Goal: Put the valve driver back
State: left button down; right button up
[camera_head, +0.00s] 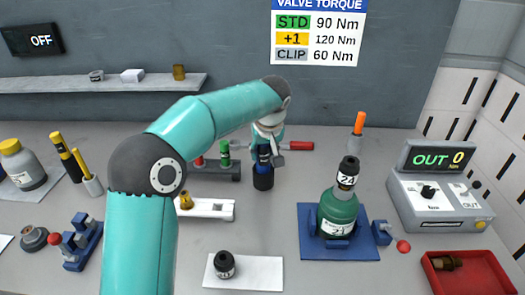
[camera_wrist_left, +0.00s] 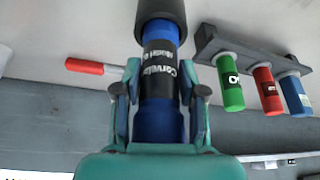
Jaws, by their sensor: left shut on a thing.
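My left gripper (camera_head: 265,150) points down and is shut on a blue, cylindrical tool that I take to be the valve driver (camera_head: 263,158). In the left wrist view the driver (camera_wrist_left: 158,125) is upright between the two fingers (camera_wrist_left: 166,95), with a black label reading "Corvelo". Its lower end meets a wider dark cylindrical part (camera_wrist_left: 160,12); in the head view this dark part (camera_head: 263,182) is low over the table. I cannot tell whether it is a holder or the driver's own end. My right gripper is not in view.
A dark rack (camera_head: 222,173) with coloured cylinders is just left of the gripper; a red-handled tool (camera_head: 300,146) lies behind right. A green bottle (camera_head: 338,208) with a black cap stands on a blue mat (camera_head: 372,214). A control box (camera_head: 437,207) and red tray (camera_head: 490,275) are at right.

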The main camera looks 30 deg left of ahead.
pick_arm(q)
jog(key=shift+f+b, duration=0.45)
jog(key=shift+f, duration=0.1)
jog(key=c, duration=0.6)
grip_release()
jog(key=shift+f, duration=0.15)
jog(key=shift+r+p, duration=2.55)
jog(key=shift+r, duration=0.55)
